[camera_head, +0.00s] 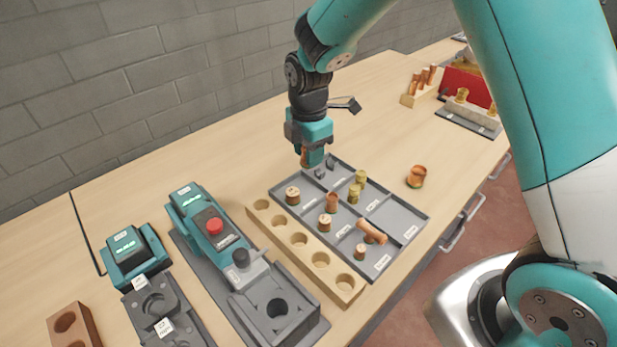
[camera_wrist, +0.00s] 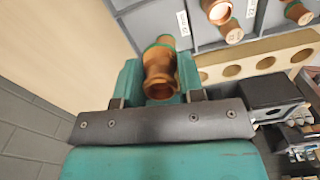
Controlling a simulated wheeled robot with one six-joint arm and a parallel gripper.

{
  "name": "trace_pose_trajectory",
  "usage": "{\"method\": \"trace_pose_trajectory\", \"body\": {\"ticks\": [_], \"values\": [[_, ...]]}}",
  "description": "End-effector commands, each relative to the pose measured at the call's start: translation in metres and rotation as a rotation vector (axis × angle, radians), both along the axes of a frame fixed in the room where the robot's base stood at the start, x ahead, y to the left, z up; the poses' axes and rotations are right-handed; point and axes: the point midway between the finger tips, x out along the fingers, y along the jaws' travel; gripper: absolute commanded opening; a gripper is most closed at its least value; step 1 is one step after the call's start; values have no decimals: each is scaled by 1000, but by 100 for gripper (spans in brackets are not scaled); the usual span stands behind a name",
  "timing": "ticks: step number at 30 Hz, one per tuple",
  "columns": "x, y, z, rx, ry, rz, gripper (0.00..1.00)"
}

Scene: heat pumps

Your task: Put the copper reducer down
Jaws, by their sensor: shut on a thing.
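My gripper (camera_head: 313,160) is shut on the copper reducer, with its fingers pointing down near the back corner of the grey sorting tray (camera_head: 405,212). In the wrist view the copper reducer (camera_wrist: 160,72) sits between the teal fingers, a stepped copper tube with an open end facing the camera. In the head view the fingers mostly hide it; only a little copper shows. I cannot tell whether it touches the tray. Several copper and brass fittings stand in the tray's compartments, such as a copper one at left (camera_head: 292,195), and a copper piece lies tilted (camera_head: 371,232) at the front.
A wooden block with round holes (camera_head: 299,240) lies along the tray's left side. A grey and teal machine with a red button (camera_head: 214,225) stands further left. A loose copper fitting (camera_head: 416,176) stands on the table right of the tray. Bare table lies behind the tray.

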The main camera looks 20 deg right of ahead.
Motion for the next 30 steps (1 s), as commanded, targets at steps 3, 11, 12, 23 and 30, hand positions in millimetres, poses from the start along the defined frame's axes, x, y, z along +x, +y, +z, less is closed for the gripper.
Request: {"method": "trace_pose_trajectory", "body": {"ticks": [3, 11, 12, 23, 30], "values": [[-1, -1, -28, -1, 6, -2, 3], [0, -3, -56, 0, 1, -5, 3], [-1, -3, -62, -1, 3, -6, 3], [0, -3, -89, 0, -1, -5, 3], [0, -3, -93, 0, -1, -5, 38]]}}
